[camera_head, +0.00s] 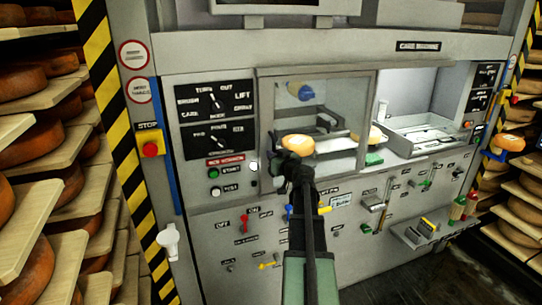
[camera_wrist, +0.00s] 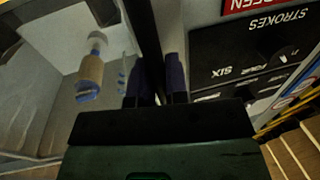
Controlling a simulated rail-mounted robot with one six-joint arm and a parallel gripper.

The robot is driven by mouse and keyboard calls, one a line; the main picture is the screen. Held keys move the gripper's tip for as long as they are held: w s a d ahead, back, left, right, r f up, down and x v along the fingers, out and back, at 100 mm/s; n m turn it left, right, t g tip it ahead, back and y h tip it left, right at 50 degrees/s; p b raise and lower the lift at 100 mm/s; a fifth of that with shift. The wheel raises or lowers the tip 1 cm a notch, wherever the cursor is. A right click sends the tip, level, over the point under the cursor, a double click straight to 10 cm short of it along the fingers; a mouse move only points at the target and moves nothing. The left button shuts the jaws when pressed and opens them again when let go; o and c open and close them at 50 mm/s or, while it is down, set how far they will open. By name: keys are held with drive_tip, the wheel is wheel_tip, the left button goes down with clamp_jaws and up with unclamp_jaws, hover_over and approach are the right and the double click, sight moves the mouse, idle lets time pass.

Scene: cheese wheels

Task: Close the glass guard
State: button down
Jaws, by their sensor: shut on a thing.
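The glass guard (camera_head: 316,72), a clear pane in a grey frame, stands in front of the left part of the machine's opening. The right part of the opening is uncovered. My gripper (camera_head: 281,163) is at the guard's lower left side. In the wrist view my gripper (camera_wrist: 158,78) has its dark fingers on both sides of the guard's dark frame bar (camera_wrist: 142,30), shut on it. My arm hides part of the lower frame in the head view.
A cheese wheel (camera_head: 298,144) shows behind the glass. The control panel (camera_head: 216,115) lies left of the guard, with the red stop button (camera_head: 150,149) further left. Levers, including a red one (camera_head: 244,217), stick out below. Cheese shelves (camera_head: 60,145) flank the machine.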

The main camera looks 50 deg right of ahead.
drive_tip(key=shift+a, duration=0.2)
drive_tip(key=c, duration=1.2)
unclamp_jaws()
drive_tip(key=shift+w+a, duration=0.15)
drive_tip(key=shift+o, duration=0.2)
drive_tip(key=v, duration=1.1)
drive_tip(key=shift+d, duration=0.2)
